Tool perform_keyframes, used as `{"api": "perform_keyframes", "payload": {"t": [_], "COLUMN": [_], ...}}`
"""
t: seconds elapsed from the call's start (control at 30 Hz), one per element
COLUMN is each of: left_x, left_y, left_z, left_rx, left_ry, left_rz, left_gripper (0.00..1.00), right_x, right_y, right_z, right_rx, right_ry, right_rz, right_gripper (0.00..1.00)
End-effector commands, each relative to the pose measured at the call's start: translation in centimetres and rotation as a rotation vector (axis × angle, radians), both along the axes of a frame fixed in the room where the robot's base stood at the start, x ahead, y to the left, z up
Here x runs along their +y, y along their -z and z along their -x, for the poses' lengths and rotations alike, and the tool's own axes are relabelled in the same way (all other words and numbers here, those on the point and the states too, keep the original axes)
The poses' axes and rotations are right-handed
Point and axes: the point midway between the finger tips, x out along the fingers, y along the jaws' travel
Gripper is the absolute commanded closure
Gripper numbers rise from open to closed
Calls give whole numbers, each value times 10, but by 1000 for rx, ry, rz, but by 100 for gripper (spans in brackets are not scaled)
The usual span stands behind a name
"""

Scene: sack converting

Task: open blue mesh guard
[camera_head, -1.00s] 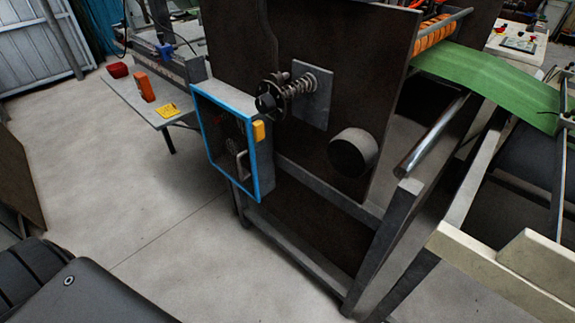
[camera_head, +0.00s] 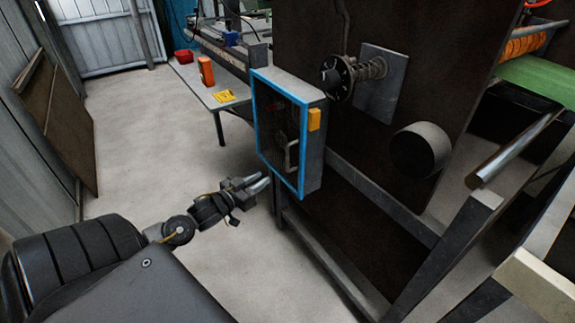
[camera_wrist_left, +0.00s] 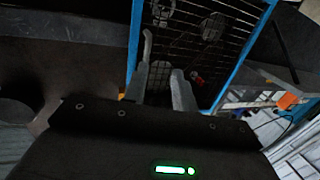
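The blue-framed mesh guard (camera_head: 254,110) is closed on the front of a grey box on the machine's side. A light D-shaped handle (camera_head: 291,157) is at its lower right, and a yellow block (camera_head: 314,119) is on the box's side. My left gripper (camera_head: 267,180) is below and left of the handle, in front of the guard's lower edge, empty and apart from the handle. In the left wrist view its two fingers (camera_wrist_left: 162,80) are spread, with the dark mesh of the guard (camera_wrist_left: 215,35) beyond them and the handle (camera_wrist_left: 147,45) near the left finger. My right gripper is not in view.
The dark machine panel (camera_head: 310,30) carries a spring shaft (camera_head: 350,75) and a round roller end (camera_head: 420,150) right of the guard. A table (camera_head: 205,90) with an orange box (camera_head: 206,71) stands behind. The floor (camera_head: 150,140) left of the guard is clear.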

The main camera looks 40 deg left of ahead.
Motion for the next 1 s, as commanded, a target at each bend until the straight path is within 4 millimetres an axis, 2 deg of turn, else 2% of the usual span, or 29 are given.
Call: {"api": "perform_keyframes", "payload": {"t": [0.03,0.1,0.2,0.33,0.47,0.8,1.0], "left_x": [-7,-13,-16,-17,-17,-23,-25], "left_y": [-15,-29,-38,-38,-38,-38,-37], "left_z": [-1,-2,-2,-5,-18,-75,-100], "left_rx": [-30,-57,-70,-71,-72,-73,-72], "left_ry": [25,45,57,56,55,54,54], "left_rz": [4,13,18,18,18,18,18], "left_gripper": [72,72,72,72,72,72,72], "right_x": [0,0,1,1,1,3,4], "right_y": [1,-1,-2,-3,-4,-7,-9], "right_z": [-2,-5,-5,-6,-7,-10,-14], "right_rx": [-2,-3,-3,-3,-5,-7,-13], "right_ry": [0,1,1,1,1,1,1], "right_rz": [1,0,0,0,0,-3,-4], "right_gripper": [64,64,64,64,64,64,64]}}
